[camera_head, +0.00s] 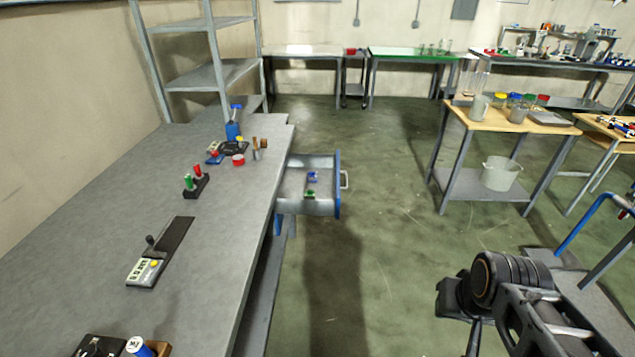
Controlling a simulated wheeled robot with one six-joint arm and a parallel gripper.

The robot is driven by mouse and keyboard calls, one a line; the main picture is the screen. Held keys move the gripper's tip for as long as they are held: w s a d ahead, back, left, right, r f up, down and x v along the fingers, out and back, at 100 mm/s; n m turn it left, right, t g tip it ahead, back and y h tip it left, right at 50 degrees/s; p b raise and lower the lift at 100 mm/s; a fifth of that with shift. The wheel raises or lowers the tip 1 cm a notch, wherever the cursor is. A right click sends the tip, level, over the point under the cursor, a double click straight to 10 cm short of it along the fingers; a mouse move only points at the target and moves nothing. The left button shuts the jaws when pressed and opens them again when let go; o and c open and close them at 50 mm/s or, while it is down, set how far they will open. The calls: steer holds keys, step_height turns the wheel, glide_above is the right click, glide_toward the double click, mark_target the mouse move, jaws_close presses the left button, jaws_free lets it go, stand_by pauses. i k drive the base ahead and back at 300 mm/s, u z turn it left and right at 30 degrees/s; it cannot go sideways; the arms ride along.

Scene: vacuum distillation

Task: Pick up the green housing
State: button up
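A small green piece (310,193) lies in the open drawer (322,207) on the right side of the long grey workbench, next to a blue and white piece (313,177). It may be the green housing, but it is too small to tell. A green upright part (188,182) also stands in a black holder on the bench, beside a red one. My arm is at the lower right, well away from the drawer and bench. The dark end of my arm, perhaps my gripper (455,300), shows no clear fingers, so I cannot see whether it is open or shut.
The grey bench (95,240) also carries a device with a lever (147,268), a blue tool (233,130) and a red roll (238,160). A wooden-topped table (465,118) with a bucket (500,173) below stands at right. The green floor (385,225) between is clear.

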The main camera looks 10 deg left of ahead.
mark_target(308, 194)
steer(key=i, duration=3.6)
steer(key=u, duration=3.75)
